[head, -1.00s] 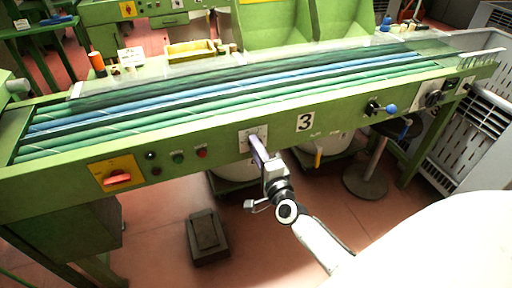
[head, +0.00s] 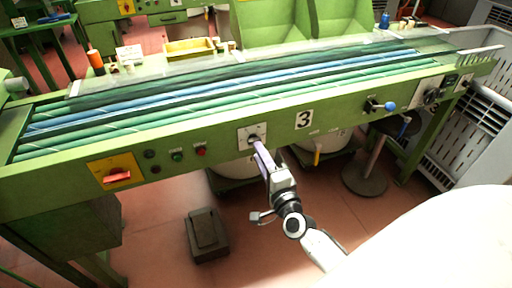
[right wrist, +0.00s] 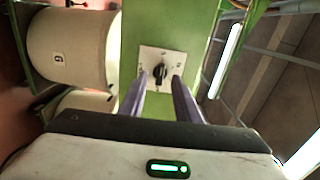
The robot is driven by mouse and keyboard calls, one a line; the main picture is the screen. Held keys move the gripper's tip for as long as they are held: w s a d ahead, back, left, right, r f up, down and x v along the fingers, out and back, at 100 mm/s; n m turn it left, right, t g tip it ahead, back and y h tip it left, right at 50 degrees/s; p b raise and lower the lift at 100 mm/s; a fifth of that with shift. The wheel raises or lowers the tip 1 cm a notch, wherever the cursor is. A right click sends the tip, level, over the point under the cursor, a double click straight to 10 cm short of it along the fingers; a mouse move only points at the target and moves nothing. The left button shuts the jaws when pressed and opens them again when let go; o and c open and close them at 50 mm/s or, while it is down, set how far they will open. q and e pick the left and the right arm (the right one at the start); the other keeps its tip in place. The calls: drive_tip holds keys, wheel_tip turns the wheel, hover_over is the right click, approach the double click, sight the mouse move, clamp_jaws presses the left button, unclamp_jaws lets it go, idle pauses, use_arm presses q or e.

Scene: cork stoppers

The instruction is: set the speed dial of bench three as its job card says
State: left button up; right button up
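Bench three is the long green bench (head: 350,113) with the number 3 plate (head: 304,119) on its front rail. The speed dial is a black knob on a white square plate (head: 242,131) left of that number; the knob (right wrist: 160,71) shows in the right wrist view. My right gripper (head: 257,146) points at the dial. Its purple fingers (right wrist: 160,80) are apart, one on each side of the knob in the picture; I cannot tell whether they touch it. A small white card (head: 129,53) stands on the bench's back ledge, its writing too small to read. My left gripper is out of view.
An orange-red switch on a yellow plate (head: 117,176) and several small buttons (head: 177,156) sit left of the dial. A blue-knobbed lever (head: 390,105) is at right. A stool (head: 366,178) and a dark floor pedal (head: 207,234) stand below.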

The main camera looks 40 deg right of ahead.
drive_tip(key=v, duration=0.6)
drive_tip(key=shift+a, duration=0.15)
drive_tip(key=s+a+f+n+g+y, duration=0.6)
drive_tip(key=s+a+f+n+g, duration=0.3)
drive_tip(key=s+a+f+n, duration=0.7)
drive_tip(key=s+n, duration=0.2)
drive_tip(key=n, duration=0.4)
drive_tip(key=shift+n+y, duration=0.3)
drive_tip(key=shift+n, duration=0.1)
